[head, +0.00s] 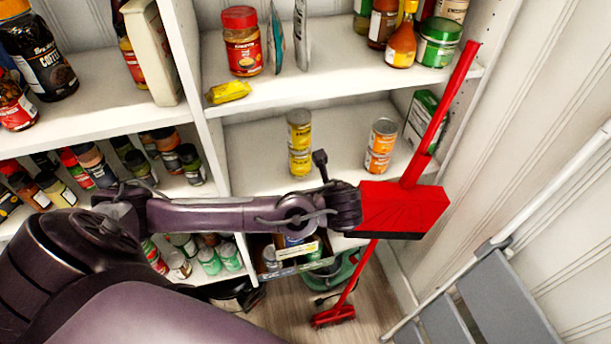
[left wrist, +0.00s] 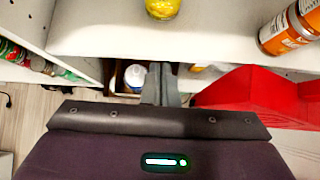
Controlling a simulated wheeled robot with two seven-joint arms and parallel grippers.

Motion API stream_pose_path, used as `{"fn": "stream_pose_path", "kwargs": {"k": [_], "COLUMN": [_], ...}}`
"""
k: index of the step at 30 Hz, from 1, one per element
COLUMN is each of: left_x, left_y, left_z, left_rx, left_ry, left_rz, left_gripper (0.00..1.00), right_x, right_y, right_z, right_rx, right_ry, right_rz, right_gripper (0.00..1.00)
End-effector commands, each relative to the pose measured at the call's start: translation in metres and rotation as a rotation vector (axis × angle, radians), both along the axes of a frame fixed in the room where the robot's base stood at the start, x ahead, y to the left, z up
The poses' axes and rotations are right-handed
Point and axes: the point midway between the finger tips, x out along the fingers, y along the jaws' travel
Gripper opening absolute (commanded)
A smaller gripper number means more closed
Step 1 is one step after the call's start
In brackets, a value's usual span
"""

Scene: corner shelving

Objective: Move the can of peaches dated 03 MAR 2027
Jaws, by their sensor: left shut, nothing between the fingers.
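An orange-and-white can (head: 380,146) stands on the middle shelf at the right, and it also shows at the top right of the left wrist view (left wrist: 288,30). A yellow can (head: 300,150), which looks like two stacked, stands to its left; its lower part is at the top of the left wrist view (left wrist: 162,8). Labels and dates are too small to read, so I cannot tell which is the peaches can. My left gripper (head: 320,158) is shut and empty near the shelf's front edge, between the two and touching neither; its fingers show in the left wrist view (left wrist: 161,84). My right gripper is out of view.
A red dustpan (head: 400,207) with a long handle stands close by my left wrist, in front of the shelf. A green box (head: 422,118) is at the shelf's right end. A grey step ladder (head: 500,300) leans at the right. The shelf between the cans is clear.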

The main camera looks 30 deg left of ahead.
Motion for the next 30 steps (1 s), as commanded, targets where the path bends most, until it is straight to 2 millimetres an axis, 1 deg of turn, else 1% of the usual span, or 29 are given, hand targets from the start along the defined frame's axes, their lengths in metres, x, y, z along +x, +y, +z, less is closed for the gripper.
{"fn": "stream_pose_path", "kwargs": {"k": [1, 4, 9, 12, 13, 15, 19, 24, 30], "left_x": [0.004, 0.014, 0.031, 0.040, 0.044, 0.051, 0.060, 0.064, 0.064], "left_y": [0.006, 0.017, 0.037, 0.047, 0.051, 0.059, 0.069, 0.074, 0.074], "left_z": [-0.006, -0.021, -0.047, -0.058, -0.055, -0.056, -0.057, -0.057, -0.058], "left_rx": [0.003, 0.002, -0.001, -0.001, -0.003, -0.003, -0.003, -0.003, -0.003], "left_ry": [0.001, 0.002, 0.002, 0.000, -0.001, -0.001, -0.001, -0.002, -0.002], "left_rz": [0.004, 0.004, 0.004, 0.005, 0.004, 0.004, 0.003, 0.001, 0.001], "left_gripper": [0.00, 0.00, 0.00, 0.00, 0.00, 0.00, 0.00, 0.00, 0.00], "right_x": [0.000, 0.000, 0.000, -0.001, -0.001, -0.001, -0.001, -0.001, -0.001], "right_y": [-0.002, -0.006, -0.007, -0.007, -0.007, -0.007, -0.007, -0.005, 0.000], "right_z": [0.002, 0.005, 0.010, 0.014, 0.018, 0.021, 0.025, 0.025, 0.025], "right_rx": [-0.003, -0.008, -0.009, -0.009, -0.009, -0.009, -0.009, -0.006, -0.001], "right_ry": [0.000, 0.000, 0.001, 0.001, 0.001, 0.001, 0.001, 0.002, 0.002], "right_rz": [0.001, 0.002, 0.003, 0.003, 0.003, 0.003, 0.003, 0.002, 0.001], "right_gripper": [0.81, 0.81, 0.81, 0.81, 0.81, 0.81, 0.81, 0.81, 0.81]}}
